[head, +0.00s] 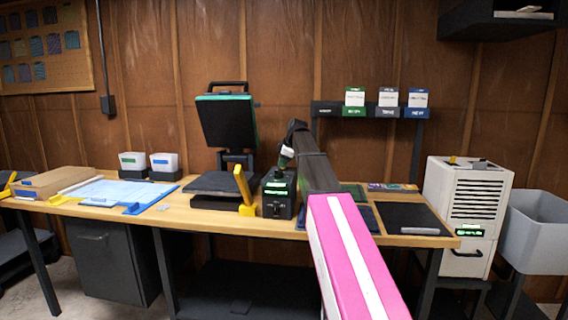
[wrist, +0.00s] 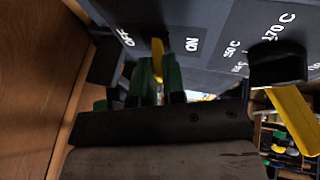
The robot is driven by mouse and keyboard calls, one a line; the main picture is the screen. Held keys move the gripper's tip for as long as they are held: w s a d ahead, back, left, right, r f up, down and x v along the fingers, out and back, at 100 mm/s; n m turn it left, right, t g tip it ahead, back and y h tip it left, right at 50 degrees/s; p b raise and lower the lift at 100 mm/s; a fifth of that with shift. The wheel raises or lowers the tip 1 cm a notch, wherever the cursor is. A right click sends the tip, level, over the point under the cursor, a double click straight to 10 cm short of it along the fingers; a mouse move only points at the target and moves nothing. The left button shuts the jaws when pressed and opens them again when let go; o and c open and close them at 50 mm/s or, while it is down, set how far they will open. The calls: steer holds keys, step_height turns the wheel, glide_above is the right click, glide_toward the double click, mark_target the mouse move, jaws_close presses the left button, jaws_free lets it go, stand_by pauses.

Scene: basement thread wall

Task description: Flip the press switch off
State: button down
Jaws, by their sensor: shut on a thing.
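The heat press (head: 226,130) stands on the workbench with its lid raised. Its black control box (head: 278,198), with a lit green display, is at the press's right. In the wrist view the dark panel (wrist: 215,30) bears white OFF and ON labels. A small yellow switch lever (wrist: 157,52) sticks out between the two labels. My gripper (wrist: 158,82) has its green fingers closed around the lever, hiding its lower end. In the head view my gripper (head: 285,158) is just above the control box, partly hidden by my arm.
A black knob (wrist: 278,64) by temperature marks and a yellow handle (wrist: 294,122) are at the right in the wrist view. The workbench (head: 170,217) also holds a blue sheet (head: 122,192) and white bins (head: 133,161). A white dehumidifier-like unit (head: 465,200) stands right.

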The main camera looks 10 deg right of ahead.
steer(key=g, duration=0.1)
steer(key=w+g, duration=0.1)
steer(key=w+g+y, duration=0.1)
steer(key=shift+d+r+m+g, duration=0.15)
steer(key=shift+d+m+g, duration=0.15)
steer(key=shift+m+g, duration=0.1)
steer(key=shift+w+d+m+g+y, duration=0.15)
steer(key=shift+w+g+y, duration=0.1)
steer(key=shift+g, duration=0.4)
steer(key=shift+w+m+g+y, duration=0.15)
steer(key=shift+w+g+y, duration=0.1)
steer(key=shift+g, duration=0.4)
steer(key=shift+f, duration=0.2)
steer(key=c, duration=1.2)
jaws_free()
steer(key=shift+s, duration=0.1)
steer(key=shift+r, duration=0.1)
